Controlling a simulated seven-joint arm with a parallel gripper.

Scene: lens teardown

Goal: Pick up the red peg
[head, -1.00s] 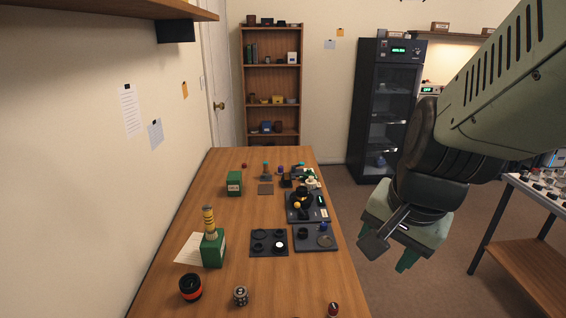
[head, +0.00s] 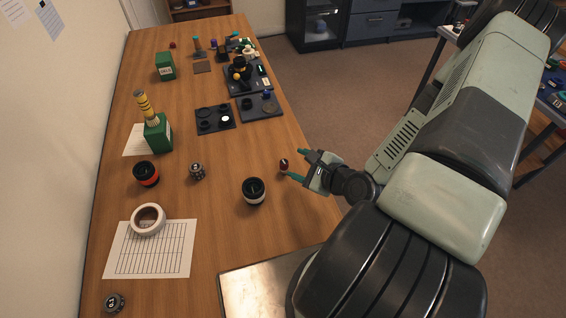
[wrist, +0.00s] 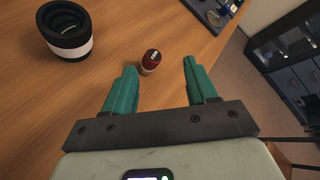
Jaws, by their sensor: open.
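A small red piece with a dark, white-marked top and a pale band, which looks like the red peg (head: 284,164), stands near the right edge of the wooden table. It also shows in the wrist view (wrist: 150,62). My gripper (head: 297,164) is open, with its green fingers reaching in low from the right. In the wrist view the peg appears at the mouth of the gap between the fingertips (wrist: 159,66), nearer the left finger. No contact shows. I cannot tell how far in front of the tips it is.
A black lens part with a white band (head: 254,190) stands left of the peg. A black tray (head: 215,129) and a grey tray (head: 276,113) lie farther back. A metal plate (head: 240,291) is at the near edge. The wood around the peg is clear.

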